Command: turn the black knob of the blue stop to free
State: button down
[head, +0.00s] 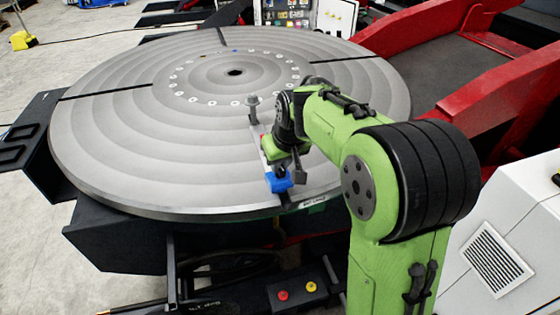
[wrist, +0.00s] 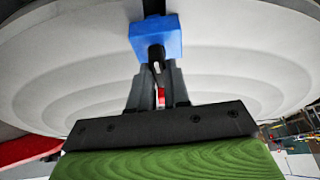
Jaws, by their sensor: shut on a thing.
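The blue stop (head: 277,182) sits near the front rim of the round grey table (head: 110,130), in a radial slot. It also shows at the top of the wrist view (wrist: 143,37). Its black knob (wrist: 156,52) points toward my wrist camera, partly hidden by the fingertips. My gripper (wrist: 157,68) has its two dark fingers on either side of the knob and is shut on it. In the head view my gripper (head: 283,172) comes down right at the stop, and the arm hides the knob's details. I cannot read the knob's setting.
A grey clamp post (head: 253,106) stands in the same slot, further in. Red frame arms (head: 500,90) rise on the right, with a white vented cabinet (head: 495,260) below. A red button (head: 283,296) and a yellow button (head: 311,287) are at the front. Most of the tabletop is clear.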

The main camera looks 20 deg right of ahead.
jog(key=c, duration=1.1)
grip_release()
jog(key=p+v, duration=0.5)
jog(key=v, duration=1)
jog(key=shift+s+r, duration=0.2)
jog(key=shift+r, duration=0.15)
